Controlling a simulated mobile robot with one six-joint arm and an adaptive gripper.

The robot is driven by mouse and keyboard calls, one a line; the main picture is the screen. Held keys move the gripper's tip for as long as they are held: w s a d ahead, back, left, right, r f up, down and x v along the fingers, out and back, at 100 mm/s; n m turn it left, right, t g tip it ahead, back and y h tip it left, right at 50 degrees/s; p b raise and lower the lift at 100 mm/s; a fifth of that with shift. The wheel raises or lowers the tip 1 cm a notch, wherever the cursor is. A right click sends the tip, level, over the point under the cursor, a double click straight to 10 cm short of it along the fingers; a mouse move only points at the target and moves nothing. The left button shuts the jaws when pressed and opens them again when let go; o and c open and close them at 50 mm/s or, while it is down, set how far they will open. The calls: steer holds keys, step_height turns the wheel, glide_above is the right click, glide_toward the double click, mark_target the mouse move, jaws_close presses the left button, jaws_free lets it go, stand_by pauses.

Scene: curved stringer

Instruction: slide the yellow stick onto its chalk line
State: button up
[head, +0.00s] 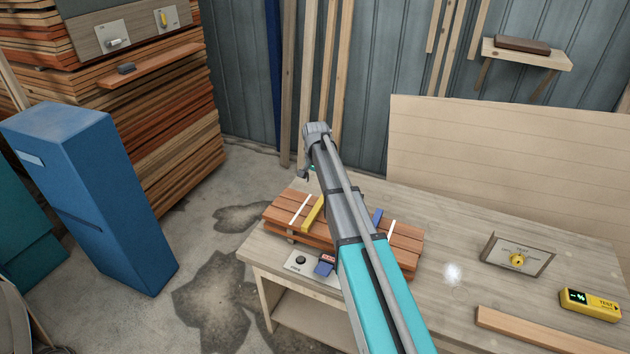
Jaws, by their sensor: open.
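The yellow stick (313,214) lies across the reddish plank stack (405,262) on the workbench, partly beside my arm. A white chalk line (300,209) runs just left of the stick, roughly parallel, with a narrow strip of wood between them. A second white line (390,233) is on the right part of the stack, near a blue stick (377,216). My arm crosses over the middle of the stack and hides part of it. My gripper (305,173) shows only partly, small and dark, beyond the stack's far edge; it is open and apart from the yellow stick.
A panel with a black knob (300,260) and small red and blue parts (325,266) sit at the stack's front. A test box (517,256), a yellow meter (590,304) and a loose board (545,329) lie to the right. A blue cabinet (95,200) stands left.

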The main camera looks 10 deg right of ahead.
mark_target(315, 209)
steer(key=shift+f, duration=0.15)
step_height(315, 209, down, 13)
steer(key=b, duration=1.3)
steer(key=shift+f+b, duration=0.2)
steer(key=shift+b, duration=0.1)
jaws_close()
stand_by(0.4)
steer(key=shift+w+a, duration=0.9)
steer(key=shift+a, duration=0.35)
steer(key=shift+w+a, duration=0.9)
steer(key=shift+a, duration=0.3)
